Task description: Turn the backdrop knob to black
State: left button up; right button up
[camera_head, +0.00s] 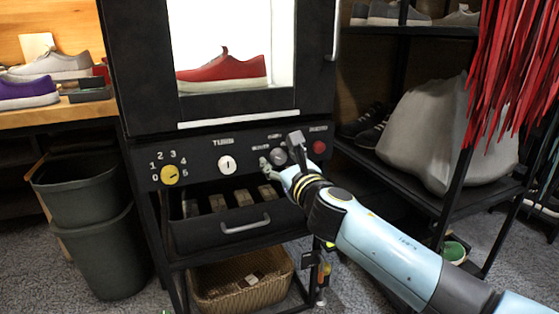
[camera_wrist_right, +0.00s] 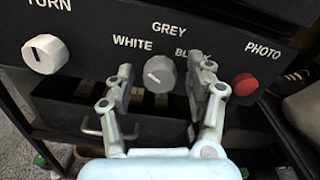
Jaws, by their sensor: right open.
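The grey backdrop knob (camera_wrist_right: 160,73) sits on the black control panel (camera_head: 200,154) under the labels WHITE, GREY and BLACK. Its pale mark seems to point left, toward WHITE. In the head view the knob (camera_head: 278,156) is partly crowded by my gripper. My right gripper (camera_wrist_right: 167,78) is open, with one finger on each side of the knob and gaps visible; it also shows at the panel in the head view (camera_head: 281,153). The right finger partly covers the BLACK label. My left gripper is not in view.
A red PHOTO button (camera_wrist_right: 245,84) is just right of the right finger. A white TURN knob (camera_head: 227,165) and a yellow numbered knob (camera_head: 169,175) are further left. An open drawer (camera_head: 245,238) juts out below. A red sneaker (camera_head: 222,73) stands in the white-lit booth above.

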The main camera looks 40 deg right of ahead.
jog(key=shift+c, duration=0.3)
grip_shut()
